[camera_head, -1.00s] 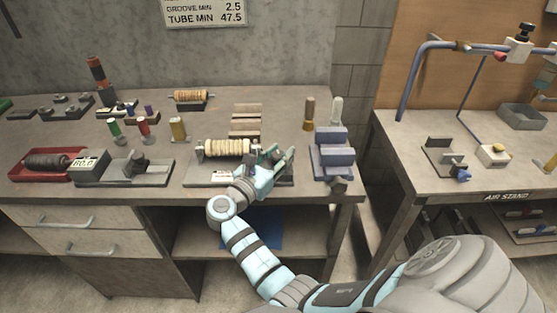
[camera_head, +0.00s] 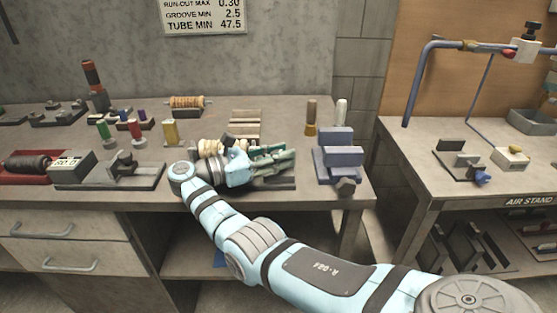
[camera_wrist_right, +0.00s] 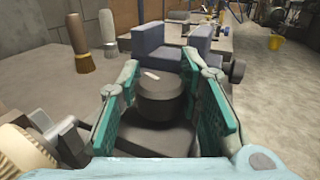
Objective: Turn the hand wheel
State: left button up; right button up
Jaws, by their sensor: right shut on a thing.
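My right gripper (camera_head: 278,158) reaches in over the bench's front edge, its fingers pointing right. In the right wrist view its two green-padded fingers stand either side of a dark round hand wheel (camera_wrist_right: 162,96) with a white mark on top, and the gripper is shut on it. The wheel sits on a dark block (camera_wrist_right: 158,138). In the head view the fingers hide the wheel. A cream ribbed tube (camera_head: 207,148) lies on the same fixture, partly hidden behind my wrist. My left gripper is not in view.
A blue-grey block stand (camera_head: 337,160) is close to the right of the gripper, and also shows ahead in the right wrist view (camera_wrist_right: 165,52). Brown and white upright pieces (camera_head: 311,118) stand behind. A gap separates this bench from the air stand table (camera_head: 410,150).

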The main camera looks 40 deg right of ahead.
dwell(0.3)
jog(key=o, duration=1.2)
notch_tip(320, 180, up, 10)
jog(key=shift+w+f, duration=0.1)
